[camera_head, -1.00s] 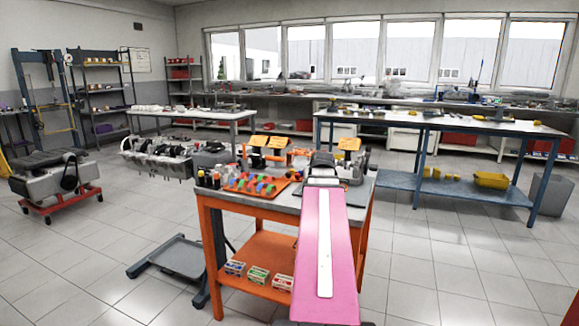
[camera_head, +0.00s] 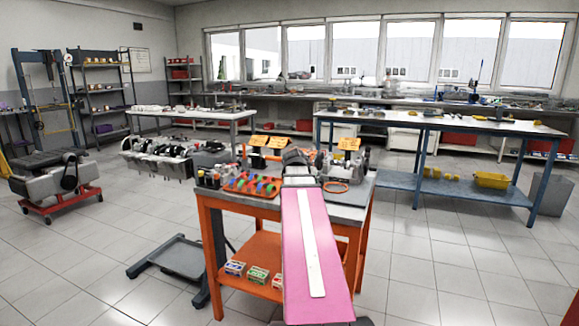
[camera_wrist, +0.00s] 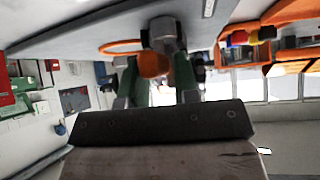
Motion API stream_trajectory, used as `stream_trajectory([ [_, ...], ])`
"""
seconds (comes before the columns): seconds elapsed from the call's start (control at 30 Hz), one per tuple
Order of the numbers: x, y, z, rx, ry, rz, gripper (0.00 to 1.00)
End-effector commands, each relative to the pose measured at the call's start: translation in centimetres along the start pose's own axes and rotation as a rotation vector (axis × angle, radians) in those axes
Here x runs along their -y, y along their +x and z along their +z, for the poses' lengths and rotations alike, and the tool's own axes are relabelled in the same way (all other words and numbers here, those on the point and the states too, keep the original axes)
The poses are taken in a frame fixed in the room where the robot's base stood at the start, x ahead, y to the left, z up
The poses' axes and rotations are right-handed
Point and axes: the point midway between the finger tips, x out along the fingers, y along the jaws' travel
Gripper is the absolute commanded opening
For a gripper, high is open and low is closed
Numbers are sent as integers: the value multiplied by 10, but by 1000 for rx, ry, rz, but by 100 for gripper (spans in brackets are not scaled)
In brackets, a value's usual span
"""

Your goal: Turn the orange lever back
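In the wrist view, a rounded orange piece (camera_wrist: 152,64), which looks like the lever's end, lies between the two green fingers of my gripper (camera_wrist: 155,75). It sits against a grey cylindrical part (camera_wrist: 163,33). The fingers stand wide apart, one on each side of the orange piece, and I see no clear grip on it. In the head view, my pink arm link hides the gripper and the lever at the orange workbench (camera_head: 207,235).
An orange tray (camera_head: 252,186) of coloured parts is to the left. Yellow signs (camera_head: 348,144) and metal engine parts stand behind. Small boxes (camera_head: 257,274) sit on the lower shelf.

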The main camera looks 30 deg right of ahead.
Motion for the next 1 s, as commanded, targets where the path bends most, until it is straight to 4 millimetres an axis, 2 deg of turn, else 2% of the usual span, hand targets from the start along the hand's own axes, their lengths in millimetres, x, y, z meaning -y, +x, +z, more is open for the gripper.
stream_trajectory([
  [0.67,16,5,-6,-3,456,452,28],
  [1.0,36,-44,-9,-2,459,452,28],
])
